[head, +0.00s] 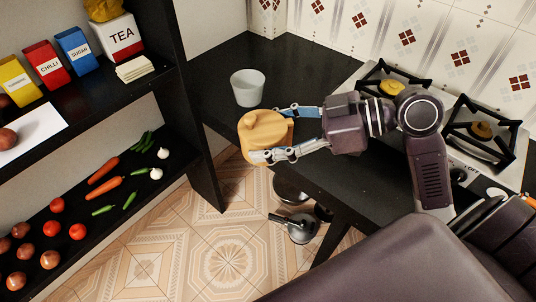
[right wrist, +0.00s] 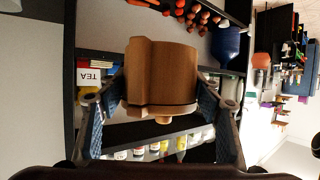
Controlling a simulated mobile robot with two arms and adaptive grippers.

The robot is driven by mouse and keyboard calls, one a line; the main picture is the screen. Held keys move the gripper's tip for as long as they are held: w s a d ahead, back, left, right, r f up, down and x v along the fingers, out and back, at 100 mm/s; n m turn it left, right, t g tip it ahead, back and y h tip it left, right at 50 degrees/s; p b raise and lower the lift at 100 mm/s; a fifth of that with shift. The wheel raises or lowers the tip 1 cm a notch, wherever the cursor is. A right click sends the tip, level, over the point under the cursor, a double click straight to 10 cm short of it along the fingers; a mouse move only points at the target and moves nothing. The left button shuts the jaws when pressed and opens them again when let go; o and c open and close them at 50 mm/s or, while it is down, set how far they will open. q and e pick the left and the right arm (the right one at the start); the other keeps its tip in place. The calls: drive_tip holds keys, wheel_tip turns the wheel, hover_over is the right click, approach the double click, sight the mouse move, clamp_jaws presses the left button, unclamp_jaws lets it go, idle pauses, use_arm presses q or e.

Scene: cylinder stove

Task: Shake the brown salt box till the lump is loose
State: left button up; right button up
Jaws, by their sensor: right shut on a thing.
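The brown salt box (head: 266,128) is a rounded wooden box with a lid and a small knob. My right gripper (head: 276,133) is shut on it, one finger on each side, and holds it in the air by the counter's left edge. In the head view I see its lid from above. In the right wrist view the salt box (right wrist: 160,75) sits between the two fingers (right wrist: 160,105), with the lid and knob towards the bottom of the picture. The inside and the lump are hidden. My left gripper is not in view.
A white cup (head: 247,88) stands on the dark counter (head: 225,70) just behind the box. A stove (head: 475,165) is at the right. Shelves (head: 75,100) at the left hold spice boxes, a TEA tin (head: 121,38) and vegetables. Open floor (head: 190,245) lies below.

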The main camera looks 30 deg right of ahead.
wheel_tip(320, 180, down, 6)
wheel_tip(320, 180, up, 6)
drive_tip(key=shift+r, duration=0.1)
wheel_tip(320, 180, down, 6)
